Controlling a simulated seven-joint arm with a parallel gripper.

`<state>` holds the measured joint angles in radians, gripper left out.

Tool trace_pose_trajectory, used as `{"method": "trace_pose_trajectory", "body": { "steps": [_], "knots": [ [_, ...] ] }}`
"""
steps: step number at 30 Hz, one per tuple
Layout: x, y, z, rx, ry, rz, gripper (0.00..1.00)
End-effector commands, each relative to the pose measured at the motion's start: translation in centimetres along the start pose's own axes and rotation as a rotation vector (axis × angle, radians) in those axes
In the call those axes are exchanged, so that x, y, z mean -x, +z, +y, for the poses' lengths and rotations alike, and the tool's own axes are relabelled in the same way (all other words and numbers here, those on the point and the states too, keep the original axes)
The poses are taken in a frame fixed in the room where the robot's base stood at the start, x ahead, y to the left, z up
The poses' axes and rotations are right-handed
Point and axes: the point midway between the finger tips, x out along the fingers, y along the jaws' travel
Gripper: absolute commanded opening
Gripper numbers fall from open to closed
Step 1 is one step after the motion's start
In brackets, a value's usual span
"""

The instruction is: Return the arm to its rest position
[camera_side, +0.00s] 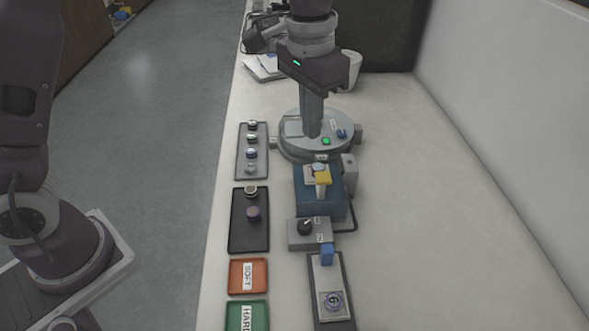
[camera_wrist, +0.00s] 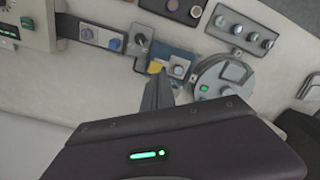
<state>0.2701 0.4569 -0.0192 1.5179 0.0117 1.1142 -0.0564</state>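My gripper (camera_side: 313,132) hangs fingers-down in the side view, over or in front of the round grey machine (camera_side: 290,146). Its fingers are together with nothing seen between them. In the wrist view my gripper (camera_wrist: 157,82) points toward the blue press block (camera_wrist: 183,57) with its yellow part (camera_wrist: 155,67). The fingertips look apart from the things beneath, but their exact height is hard to tell.
A grey tray (camera_side: 240,172) holds several round pieces; a black tray (camera_side: 235,235) holds two. Orange SOFT (camera_side: 235,276) and green HARD (camera_side: 235,318) trays lie in front. A knob box (camera_side: 296,236) and dark rail (camera_side: 340,270) stand nearby. The counter's right side is clear.

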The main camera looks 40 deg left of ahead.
Motion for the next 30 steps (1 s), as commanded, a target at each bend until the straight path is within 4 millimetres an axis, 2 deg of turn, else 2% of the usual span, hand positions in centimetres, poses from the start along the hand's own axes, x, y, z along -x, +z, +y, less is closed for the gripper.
{"method": "trace_pose_trajectory", "body": {
  "steps": [1, 3, 5, 6, 9, 13, 15, 18, 30],
  "knots": [
    [2.9, 2.1, -1.3, 0.025, -0.002, 0.049, 0.0],
    [6.1, 6.1, -3.0, 0.063, -0.007, 0.118, 0.0],
    [8.1, 9.8, -4.1, 0.095, -0.013, 0.178, 0.0],
    [8.9, 12.3, -4.6, 0.116, -0.018, 0.217, 0.0],
    [9.5, 18.3, -5.4, 0.164, -0.034, 0.309, 0.0],
    [8.3, 23.5, -5.6, 0.208, -0.053, 0.394, 0.0],
    [7.6, 25.0, -5.5, 0.221, -0.06, 0.421, 0.0],
    [7.0, 25.9, -5.5, 0.229, -0.064, 0.438, 0.0],
    [7.0, 26.0, -5.5, 0.229, -0.065, 0.437, 0.0]
  ]
}}
